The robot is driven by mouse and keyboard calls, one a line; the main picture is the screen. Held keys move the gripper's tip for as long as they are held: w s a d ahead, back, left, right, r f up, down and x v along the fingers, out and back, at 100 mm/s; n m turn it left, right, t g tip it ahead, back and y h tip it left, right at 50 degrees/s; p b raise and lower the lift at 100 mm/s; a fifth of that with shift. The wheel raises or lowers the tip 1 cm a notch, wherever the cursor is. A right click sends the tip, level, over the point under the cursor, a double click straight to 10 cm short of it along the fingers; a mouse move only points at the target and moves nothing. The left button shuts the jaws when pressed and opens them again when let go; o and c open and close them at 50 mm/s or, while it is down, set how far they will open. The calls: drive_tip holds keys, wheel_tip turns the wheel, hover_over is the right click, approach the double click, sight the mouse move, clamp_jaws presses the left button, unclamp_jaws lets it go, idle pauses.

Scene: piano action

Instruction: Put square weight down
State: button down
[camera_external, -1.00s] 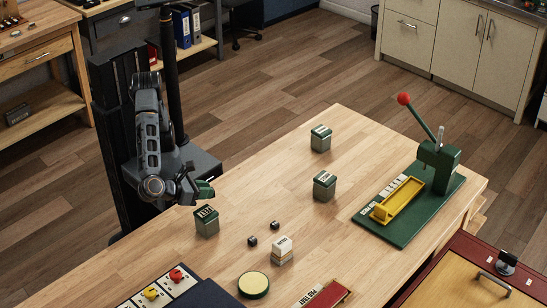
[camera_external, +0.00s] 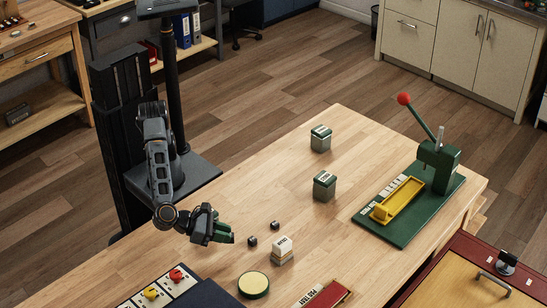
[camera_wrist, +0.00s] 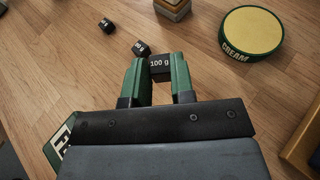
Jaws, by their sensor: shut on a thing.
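The square weight (camera_wrist: 160,65) is a small dark block with a white "100 g" label. It sits between the green fingertips of my gripper (camera_wrist: 157,74) in the wrist view. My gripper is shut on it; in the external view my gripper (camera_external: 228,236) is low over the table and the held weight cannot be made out. Two similar small black weights, one (camera_external: 252,241) nearer my gripper and one (camera_external: 275,226) further right, stand on the wooden table (camera_external: 160,262). They also show in the wrist view, the near one (camera_wrist: 142,48) just beyond the left fingertip.
A white-topped block stack (camera_external: 282,250) and a round cream tin (camera_external: 254,285) stand to the right. Two more boxes (camera_external: 324,186) (camera_external: 321,138) and a green lever press (camera_external: 437,165) stand further away.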

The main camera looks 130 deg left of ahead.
sight(227, 257)
drive_tip(key=shift+w+d+f, duration=0.25)
drive_tip(key=shift+w+f, duration=0.65)
drive_tip(key=shift+f, duration=0.3)
drive_tip(key=shift+f+b, duration=0.45)
drive_tip(key=shift+f, duration=1.05)
drive_tip(key=shift+f, duration=0.1)
drive_tip(key=c, duration=1)
unclamp_jaws()
drive_tip(key=shift+s+d+r, duration=0.1)
drive_tip(key=shift+d+r, duration=0.05)
drive_tip(key=shift+r, duration=0.05)
drive_tip(key=p+v, duration=0.1)
drive_tip(key=v, duration=1)
drive_tip(key=shift+s+d, duration=0.25)
